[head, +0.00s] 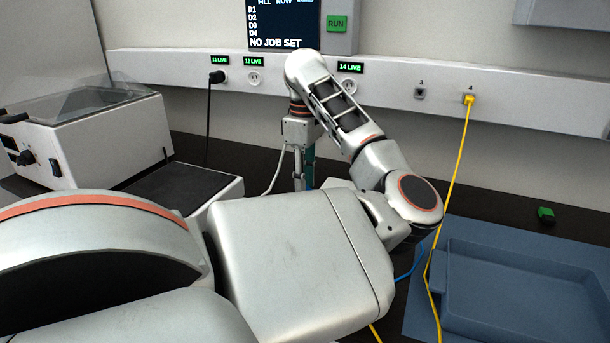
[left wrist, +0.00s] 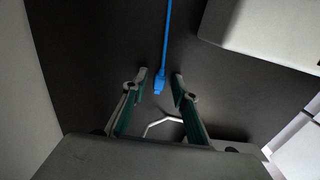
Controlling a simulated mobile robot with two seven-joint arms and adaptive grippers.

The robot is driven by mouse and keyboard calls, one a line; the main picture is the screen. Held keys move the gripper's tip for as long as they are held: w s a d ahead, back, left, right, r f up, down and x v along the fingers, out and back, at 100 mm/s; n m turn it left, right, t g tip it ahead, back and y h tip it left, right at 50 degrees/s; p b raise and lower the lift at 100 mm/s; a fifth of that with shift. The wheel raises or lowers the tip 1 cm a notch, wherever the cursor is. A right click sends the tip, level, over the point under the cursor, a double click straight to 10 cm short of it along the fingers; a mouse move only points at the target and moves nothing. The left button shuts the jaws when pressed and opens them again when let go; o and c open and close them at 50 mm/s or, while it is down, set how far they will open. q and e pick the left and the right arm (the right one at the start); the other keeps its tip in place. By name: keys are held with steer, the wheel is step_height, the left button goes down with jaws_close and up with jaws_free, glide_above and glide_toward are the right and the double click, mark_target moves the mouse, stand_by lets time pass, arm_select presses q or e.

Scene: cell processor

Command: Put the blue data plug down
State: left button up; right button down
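The blue data plug (left wrist: 159,83) shows in the left wrist view on or just above the dark bench top, with its blue cable (left wrist: 167,35) running up the picture. My left gripper (left wrist: 160,77) is open, its two fingers on either side of the plug with a gap at each side. In the head view my left gripper (head: 304,175) points down over the bench near the wall. The plug is hidden there; a piece of blue cable (head: 411,266) shows beside my arm. My right gripper is not in view.
A wall rail (head: 400,95) carries sockets; a black plug (head: 216,77) and a yellow plug (head: 469,99) sit in two of them. A blue tray (head: 455,245) and a green block (head: 546,214) are at the right. A white machine (head: 95,145) stands left.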

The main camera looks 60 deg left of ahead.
arm_select(q)
step_height(320, 180, up, 12)
steer(key=p, duration=0.2)
steer(key=shift+r, duration=0.2)
steer(key=shift+f, duration=0.1)
stand_by(0.7)
